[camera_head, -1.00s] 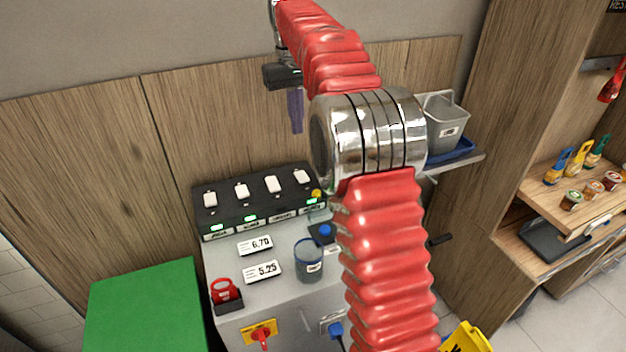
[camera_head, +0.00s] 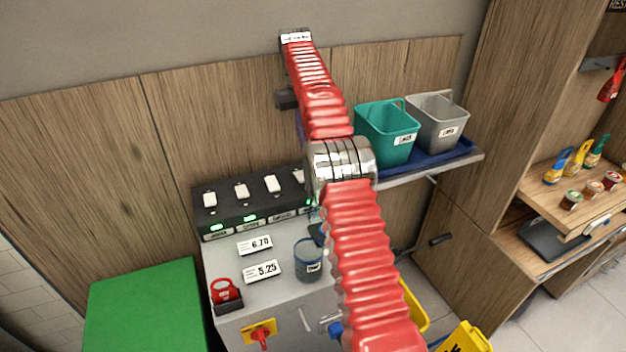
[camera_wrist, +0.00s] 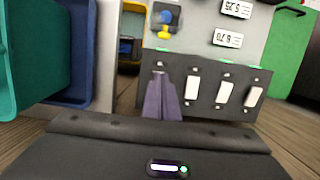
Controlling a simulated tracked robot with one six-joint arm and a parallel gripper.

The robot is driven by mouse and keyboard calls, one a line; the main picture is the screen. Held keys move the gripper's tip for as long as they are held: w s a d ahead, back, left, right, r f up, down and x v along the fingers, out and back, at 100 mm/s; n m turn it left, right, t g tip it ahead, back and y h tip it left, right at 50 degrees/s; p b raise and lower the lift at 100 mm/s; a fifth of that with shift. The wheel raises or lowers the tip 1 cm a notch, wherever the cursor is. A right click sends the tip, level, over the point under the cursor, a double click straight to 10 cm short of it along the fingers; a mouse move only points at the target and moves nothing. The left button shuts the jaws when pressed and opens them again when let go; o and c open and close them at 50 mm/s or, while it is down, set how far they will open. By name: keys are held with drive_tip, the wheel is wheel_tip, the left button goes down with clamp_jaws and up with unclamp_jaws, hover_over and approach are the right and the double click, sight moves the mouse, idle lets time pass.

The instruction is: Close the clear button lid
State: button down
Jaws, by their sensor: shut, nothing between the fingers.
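The clear button lid (camera_head: 308,260) is a see-through cup shape with a bluish rim and a small label. My arm covers most of the button in the head view. The blue button (camera_wrist: 165,17) shows uncovered at the top of the wrist view. My gripper (camera_wrist: 161,76) has purple fingers, shut and empty. In the wrist view they appear over the switch panel, apart from the lid. In the head view the fingers are mostly hidden behind my arm.
A black panel (camera_head: 232,222) with white switches stands at the machine's back. Teal (camera_head: 388,128) and grey (camera_head: 436,122) bins sit on a shelf at right. A green box (camera_head: 145,305) stands left.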

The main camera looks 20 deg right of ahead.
drive_tip(key=shift+f, duration=0.2)
drive_tip(key=shift+x, duration=4.6)
drive_tip(key=shift+s+f, duration=0.2)
drive_tip(key=shift+s, duration=1.85)
drive_tip(key=shift+d, duration=0.1)
drive_tip(key=shift+s+r+t, duration=0.1)
drive_tip(key=shift+s+t, duration=0.15)
drive_tip(key=shift+t, duration=0.15)
